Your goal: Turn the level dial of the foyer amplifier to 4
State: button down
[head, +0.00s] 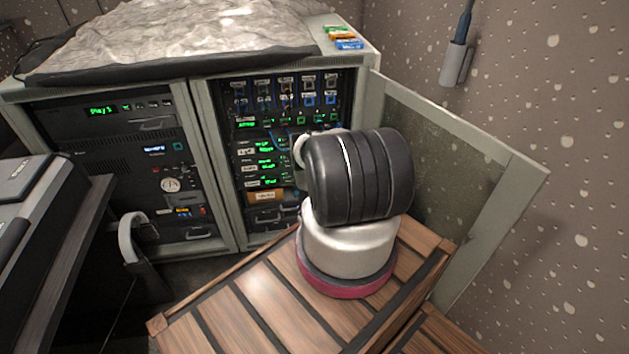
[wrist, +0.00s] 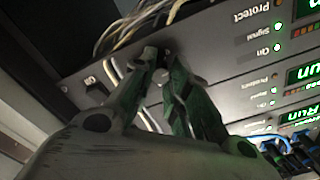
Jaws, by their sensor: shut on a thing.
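In the wrist view, my gripper (wrist: 160,62) reaches in front of a rack of dark amplifier panels. Its two fingers are closed around a small pale round dial (wrist: 159,76) on one panel. The fingers hide most of the dial, and I cannot read its scale or pointer. I cannot read which amplifier it belongs to. In the head view, the amplifiers (head: 262,163) with green displays are in the right rack bay. My own arm covers the gripper and part of the panels there.
Pale cables (wrist: 150,15) run above and beside the fingers. The left bay (head: 120,140) holds other equipment. The open door (head: 455,170) stands right of my arm. A wooden slatted surface (head: 250,310) lies in front, and a grey console (head: 30,200) is at left.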

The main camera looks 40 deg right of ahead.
jog(key=m, duration=1.3)
jog(key=shift+s+d+f, duration=0.1)
jog(key=shift+d, duration=0.05)
jog(key=shift+m, duration=0.3)
jog(key=c, duration=1.3)
grip_release()
jog(key=shift+c, duration=0.2)
jog(key=v, duration=1.2)
